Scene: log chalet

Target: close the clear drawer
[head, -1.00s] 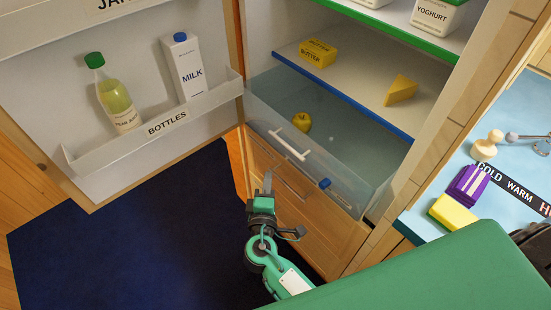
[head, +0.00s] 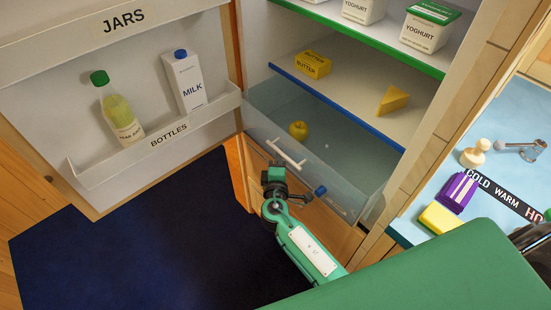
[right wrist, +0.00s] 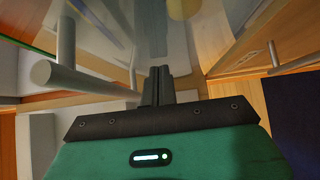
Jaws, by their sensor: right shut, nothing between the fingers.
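The clear drawer (head: 342,180) is under the blue-edged shelf in the open fridge. It stands pulled out, with its front beyond the shelf edge. My right gripper (head: 274,166) is shut and empty, close to the drawer front by the handle's lower left side. In the right wrist view its fingers (right wrist: 157,78) point at the clear front; I cannot tell whether they touch it. My left gripper is not in view.
Wooden drawer fronts (head: 262,172) are below the clear drawer. The open fridge door (head: 60,100) at left holds a juice bottle (head: 120,115) and a milk carton (head: 187,80). Butter (head: 313,65) and cheese (head: 392,99) lie on the shelf above. A blue counter (head: 410,232) is at right.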

